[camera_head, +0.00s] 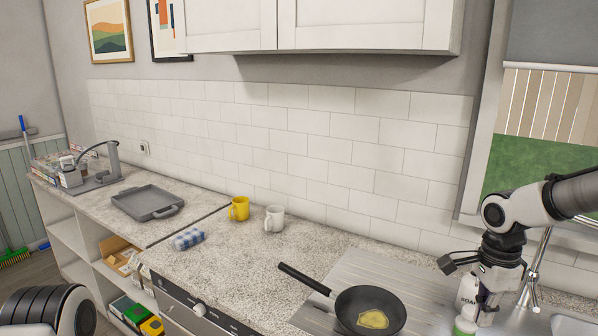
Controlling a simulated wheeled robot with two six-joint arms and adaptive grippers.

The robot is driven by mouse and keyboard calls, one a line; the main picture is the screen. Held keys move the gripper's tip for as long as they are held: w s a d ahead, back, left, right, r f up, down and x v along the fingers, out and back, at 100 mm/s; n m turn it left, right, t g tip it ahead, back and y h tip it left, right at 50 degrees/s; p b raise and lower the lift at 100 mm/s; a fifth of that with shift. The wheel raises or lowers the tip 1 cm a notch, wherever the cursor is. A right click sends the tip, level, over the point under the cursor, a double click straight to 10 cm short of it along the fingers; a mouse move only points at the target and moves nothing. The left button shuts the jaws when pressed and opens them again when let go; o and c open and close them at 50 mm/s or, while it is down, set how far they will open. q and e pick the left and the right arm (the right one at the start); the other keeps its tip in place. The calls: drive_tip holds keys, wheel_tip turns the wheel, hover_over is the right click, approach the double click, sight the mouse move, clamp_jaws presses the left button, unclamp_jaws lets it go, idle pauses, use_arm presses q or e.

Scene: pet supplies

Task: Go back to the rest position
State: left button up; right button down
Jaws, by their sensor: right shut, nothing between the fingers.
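My right arm comes in from the right edge, and its gripper (450,264) hangs over the right part of the counter, beside the sink area. The fingers are small and dark in this view; they are shut with nothing held. A white soap bottle (467,301) stands just below and behind the gripper, partly covered by my arm. I cannot tell whether they touch. Part of my left arm shows at the lower left corner, but its gripper is outside the view.
A black frying pan (396,311) with something yellow in it rests on the grooved drainboard (372,268). A yellow mug (239,208), a white mug (274,219) and a checked blue cloth (187,238) are on the counter. A grey tray (147,201) lies further left. The faucet (533,275) stands right of my gripper.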

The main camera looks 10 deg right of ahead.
wheel_tip(320, 180, down, 11)
drive_tip(key=s+g+b, duration=0.1)
drive_tip(key=s+g, duration=0.1)
drive_tip(key=g, duration=0.1)
drive_tip(key=s+a+f+n+b, duration=0.1)
drive_tip(key=s+a+f+n, duration=0.35)
drive_tip(key=s+f, duration=0.4)
drive_tip(key=s+a+f+n+g+b, duration=0.1)
drive_tip(key=s+a+f+n, duration=0.4)
drive_tip(key=s+f, duration=0.4)
drive_tip(key=s+a+f+n+b, duration=0.1)
drive_tip(key=s+a+f+n, duration=0.2)
drive_tip(key=s+a+f, duration=0.45)
use_arm(q)
drive_tip(key=f, duration=0.3)
drive_tip(key=w+f, duration=0.1)
drive_tip(key=shift+d+f, duration=0.15)
drive_tip(key=shift+d, duration=0.15)
use_arm(e)
drive_tip(key=w+d+f+n+t, duration=0.2)
drive_tip(key=w+f+n+t, duration=0.1)
drive_tip(key=w+n, duration=0.3)
drive_tip(key=shift+w+n+t, duration=0.25)
drive_tip(key=shift+n+t, duration=0.3)
drive_tip(key=shift+t, duration=0.25)
use_arm(q)
drive_tip(key=shift+s, duration=0.1)
use_arm(e)
drive_tip(key=shift+f, duration=0.1)
